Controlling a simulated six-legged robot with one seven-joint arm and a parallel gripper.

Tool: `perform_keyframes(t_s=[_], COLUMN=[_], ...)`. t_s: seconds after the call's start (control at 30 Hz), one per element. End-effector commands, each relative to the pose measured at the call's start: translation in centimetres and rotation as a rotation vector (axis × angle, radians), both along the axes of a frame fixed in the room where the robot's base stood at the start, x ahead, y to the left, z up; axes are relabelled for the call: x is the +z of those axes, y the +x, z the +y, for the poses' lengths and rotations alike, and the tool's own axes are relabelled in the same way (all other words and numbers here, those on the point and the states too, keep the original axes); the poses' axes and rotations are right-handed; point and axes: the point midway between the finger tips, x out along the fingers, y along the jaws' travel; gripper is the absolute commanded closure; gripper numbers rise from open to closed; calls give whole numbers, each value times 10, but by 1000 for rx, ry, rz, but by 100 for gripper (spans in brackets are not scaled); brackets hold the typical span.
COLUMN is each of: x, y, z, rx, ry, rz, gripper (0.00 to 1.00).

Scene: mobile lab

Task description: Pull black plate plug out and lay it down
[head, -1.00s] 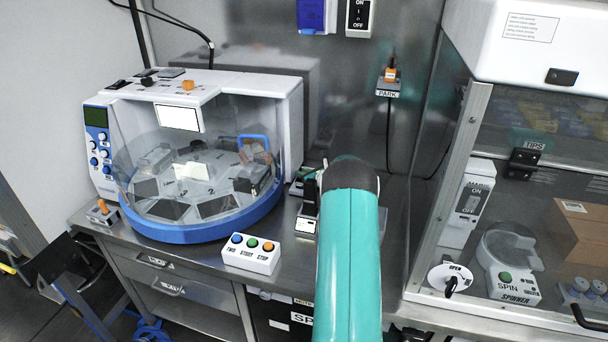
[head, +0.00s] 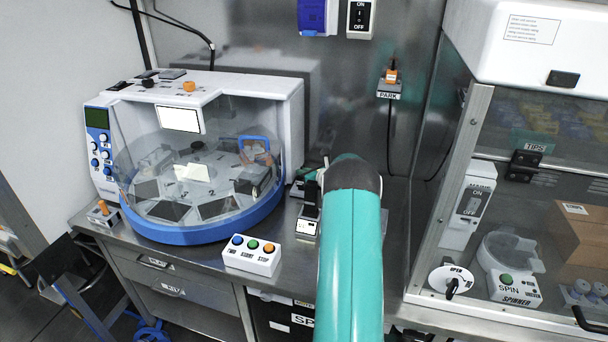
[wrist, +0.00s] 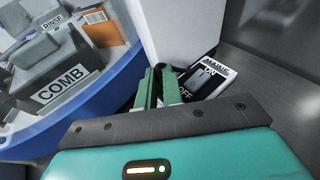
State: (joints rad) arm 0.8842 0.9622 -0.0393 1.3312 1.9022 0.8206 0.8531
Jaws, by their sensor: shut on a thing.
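My gripper (wrist: 160,82) shows as two green fingers close together in the wrist view, beside the white side wall of the machine and a black mains switch (wrist: 202,76). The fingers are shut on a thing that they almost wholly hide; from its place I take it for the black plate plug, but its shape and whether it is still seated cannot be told. In the head view the gripper (head: 309,175) is small and partly behind my arm, right of the white and blue machine (head: 292,120).
A white box with blue, green and orange buttons (head: 252,255) stands at the counter front. An orange plug (head: 391,75) sits in the PARK holder on the back wall. A glass-fronted cabinet (head: 475,130) bounds the right. Bare counter (head: 285,228) lies between the machine and button box.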

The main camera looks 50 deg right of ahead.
Motion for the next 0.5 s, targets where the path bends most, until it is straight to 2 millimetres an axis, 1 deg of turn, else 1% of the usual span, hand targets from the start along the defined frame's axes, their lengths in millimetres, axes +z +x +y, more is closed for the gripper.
perform_keyframes(t_s=[0.5], x=[19], y=[0], z=[0], rx=[0], ry=[0], rz=[0], gripper=[100])
